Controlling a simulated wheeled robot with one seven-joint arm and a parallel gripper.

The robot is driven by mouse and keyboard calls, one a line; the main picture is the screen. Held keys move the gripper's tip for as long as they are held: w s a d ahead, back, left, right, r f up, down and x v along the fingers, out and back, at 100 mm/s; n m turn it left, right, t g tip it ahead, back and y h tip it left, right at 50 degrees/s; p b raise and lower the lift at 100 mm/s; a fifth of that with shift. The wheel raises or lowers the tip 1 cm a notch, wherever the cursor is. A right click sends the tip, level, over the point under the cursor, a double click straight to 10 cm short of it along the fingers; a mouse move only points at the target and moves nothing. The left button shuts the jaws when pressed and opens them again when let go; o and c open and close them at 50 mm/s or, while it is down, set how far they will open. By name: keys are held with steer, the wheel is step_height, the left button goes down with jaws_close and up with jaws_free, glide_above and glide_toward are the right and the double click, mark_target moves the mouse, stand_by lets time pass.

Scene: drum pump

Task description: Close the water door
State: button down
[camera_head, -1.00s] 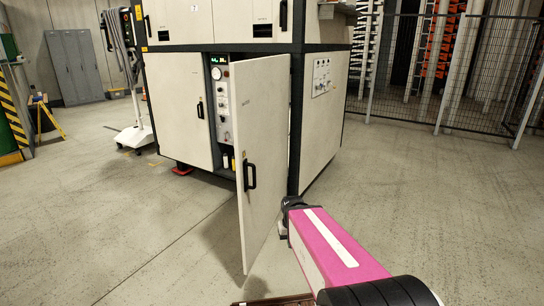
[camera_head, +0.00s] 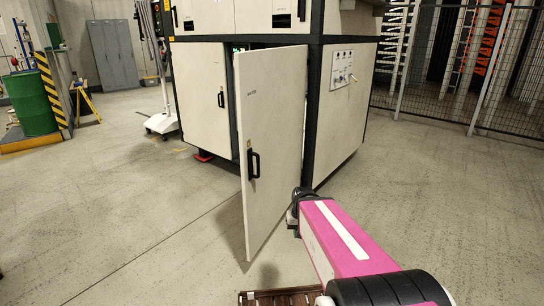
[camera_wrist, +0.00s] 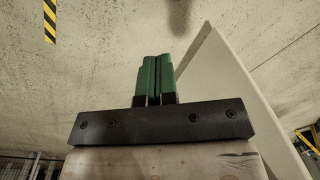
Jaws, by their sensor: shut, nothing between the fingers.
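The water door (camera_head: 270,140) is a tall cream panel with a black handle (camera_head: 253,163). It stands ajar on the cabinet (camera_head: 200,85), swung out toward me, and hides most of the opening behind it. My gripper hardly shows in the head view, where my pink arm reaches toward the door's lower right side. In the wrist view my gripper (camera_wrist: 155,80) has its two green fingers shut together and empty. The door panel also shows there (camera_wrist: 225,100), just right of the fingers. I cannot tell whether they touch it.
A slatted brown pallet-like item (camera_head: 280,297) lies at the bottom edge. A green drum (camera_head: 33,102) and a yellow stand (camera_head: 86,103) are at the left. A wire fence (camera_head: 450,105) runs at the right. The floor is mostly clear.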

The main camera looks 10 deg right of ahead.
steer(key=w+a+r+m+y, duration=0.1)
steer(key=w+a+y, duration=0.2)
steer(key=w+y, duration=0.15)
steer(key=m+t+y, duration=0.5)
steer(key=t+y, duration=0.4)
steer(key=y, duration=0.1)
glide_toward(262, 164)
steer(key=s+d+r, duration=0.3)
steer(key=s, duration=0.4)
steer(key=x, duration=1.3)
steer(key=shift+w+a, duration=0.25)
steer(key=shift+a, duration=0.05)
